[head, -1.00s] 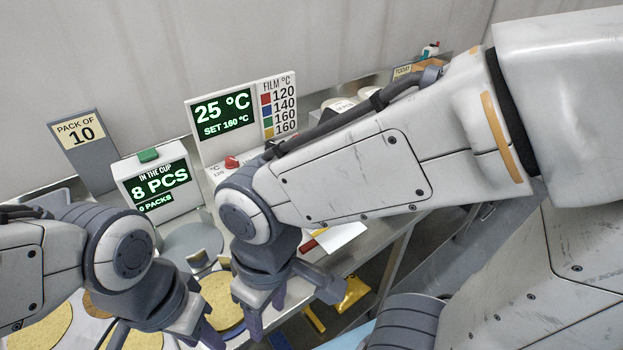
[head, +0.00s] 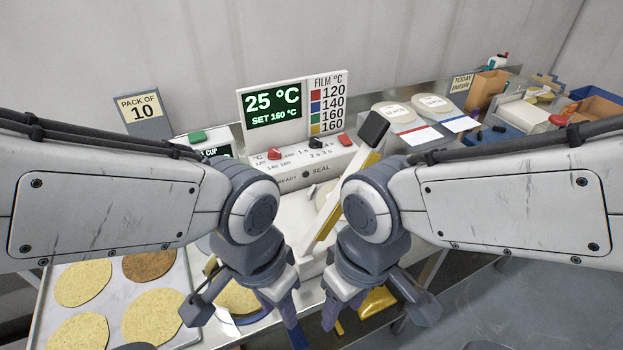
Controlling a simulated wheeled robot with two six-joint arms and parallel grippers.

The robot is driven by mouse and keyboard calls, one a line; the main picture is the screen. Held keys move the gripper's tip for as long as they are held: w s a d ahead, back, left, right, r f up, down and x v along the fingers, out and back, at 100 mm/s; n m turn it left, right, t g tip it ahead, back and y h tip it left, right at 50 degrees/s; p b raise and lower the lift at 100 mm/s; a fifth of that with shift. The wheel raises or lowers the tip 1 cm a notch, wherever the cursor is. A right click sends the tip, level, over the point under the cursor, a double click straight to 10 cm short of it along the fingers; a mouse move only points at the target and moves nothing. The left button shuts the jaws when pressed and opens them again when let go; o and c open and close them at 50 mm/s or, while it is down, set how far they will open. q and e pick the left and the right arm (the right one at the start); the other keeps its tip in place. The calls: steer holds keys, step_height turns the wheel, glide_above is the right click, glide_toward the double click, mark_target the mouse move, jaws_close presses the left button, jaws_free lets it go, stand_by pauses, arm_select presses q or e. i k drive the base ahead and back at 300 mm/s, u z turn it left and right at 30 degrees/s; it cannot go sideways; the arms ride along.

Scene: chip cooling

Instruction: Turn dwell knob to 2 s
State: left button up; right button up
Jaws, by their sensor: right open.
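The sealer's white control panel (head: 300,178) stands behind my grippers, with a black knob (head: 316,142) in its middle. Small markings around the black knob are hard to read, so its exact setting is unclear. A red knob (head: 274,154) sits left of it above temperature marks, and a red part (head: 344,139) sits to its right. My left gripper (head: 284,318) points down in front of the sealer, its jaw gap seen edge-on. My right gripper (head: 341,312) is open beside it, also pointing down. Both are well below the knobs and touch none of them.
A display (head: 273,109) reads 25 °C, SET 160 °C. The sealer's raised, black-ended lever (head: 345,190) stands near my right wrist. A tray (head: 40,330) of chip discs lies at left. Film rolls (head: 394,113) and boxes (head: 592,106) occupy the right.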

mark_target(314, 143)
steer(key=k, duration=1.15)
steer(key=z, duration=0.7)
steer(key=i, duration=1.35)
steer(key=u, duration=1.05)
steer(key=i, duration=0.4)
steer(key=u, duration=0.4)
